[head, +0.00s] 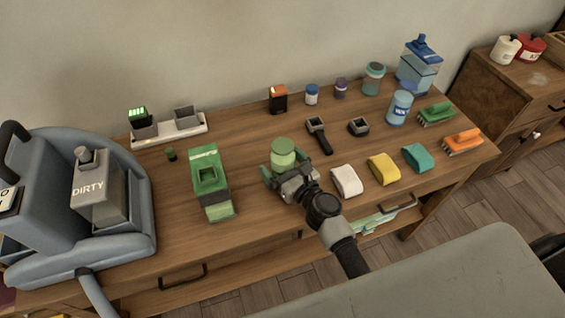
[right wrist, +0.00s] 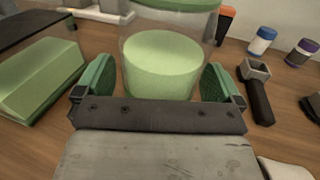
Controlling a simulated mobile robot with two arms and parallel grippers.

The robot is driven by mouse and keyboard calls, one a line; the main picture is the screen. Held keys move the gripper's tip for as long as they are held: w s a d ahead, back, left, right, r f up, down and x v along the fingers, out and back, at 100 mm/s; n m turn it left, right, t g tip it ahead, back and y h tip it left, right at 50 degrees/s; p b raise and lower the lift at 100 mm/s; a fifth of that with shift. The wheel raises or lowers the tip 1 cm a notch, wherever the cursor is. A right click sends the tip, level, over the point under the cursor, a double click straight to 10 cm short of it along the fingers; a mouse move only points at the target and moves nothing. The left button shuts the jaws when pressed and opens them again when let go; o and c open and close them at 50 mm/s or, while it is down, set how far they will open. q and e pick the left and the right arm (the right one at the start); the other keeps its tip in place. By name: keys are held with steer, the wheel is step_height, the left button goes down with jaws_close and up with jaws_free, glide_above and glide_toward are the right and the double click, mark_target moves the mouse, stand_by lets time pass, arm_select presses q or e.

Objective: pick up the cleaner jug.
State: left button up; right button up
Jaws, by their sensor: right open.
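A clear round container with light green contents and a green lid (head: 283,152) stands on the wooden table in the head view. It also fills the middle of the right wrist view (right wrist: 162,66). My right gripper (head: 285,176) is at its near side, with its green-padded fingers (right wrist: 158,84) open on either side of it. A gap shows beside each pad. I cannot tell from labels which is the cleaner jug. My left gripper is out of view.
White, yellow and teal pads (head: 383,168) lie right of my gripper. A black-handled tool (head: 319,136) lies close by on the right. Brushes, small jars and a blue-lidded container (head: 418,66) stand further right. A grey-blue machine marked DIRTY (head: 135,185) stands at left.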

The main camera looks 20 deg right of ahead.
mark_target(283, 152)
steer(key=c, duration=1.3)
steer(key=shift+r, duration=0.15)
steer(key=shift+r+p, duration=0.5)
steer(key=shift+r, duration=0.05)
step_height(283, 152, up, 4)
steer(key=p, duration=0.2)
steer(key=shift+f+p, duration=0.2)
steer(key=shift+p, duration=0.15)
steer(key=s+d+r, duration=0.1)
steer(key=d+r, duration=0.1)
steer(key=d, duration=0.1)
steer(key=s+d+r+p, duration=0.1)
steer(key=d+r, duration=0.1)
steer(key=d, duration=0.2)
steer(key=s+d+r+p, duration=0.1)
steer(key=s+d+r, duration=0.1)
steer(key=d, duration=0.2)
